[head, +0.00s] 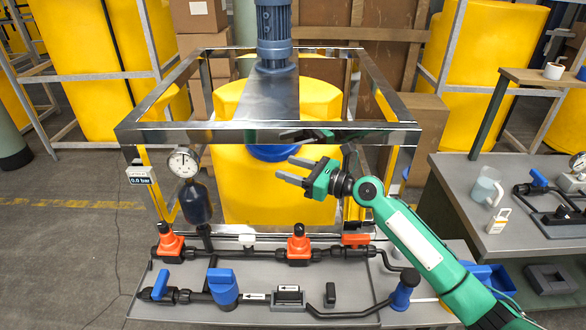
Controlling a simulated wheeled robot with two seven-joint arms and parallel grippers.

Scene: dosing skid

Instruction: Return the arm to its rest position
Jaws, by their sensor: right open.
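My right gripper (292,172) is open and empty. It hangs in the air in front of the yellow tank (236,185), just below the front top bar of the metal frame (270,133). Its green arm reaches in from the lower right corner, passing over the right end of the skid's pipework. The fingers point left. My left gripper and left arm are not in view.
The skid tray (160,309) carries blue-handled valves, such as a blue valve (222,287), and an orange valve (299,243). A pressure gauge (183,161) stands at left. A grey bench (455,185) with a clear jug (486,188) is at right. Floor at left is free.

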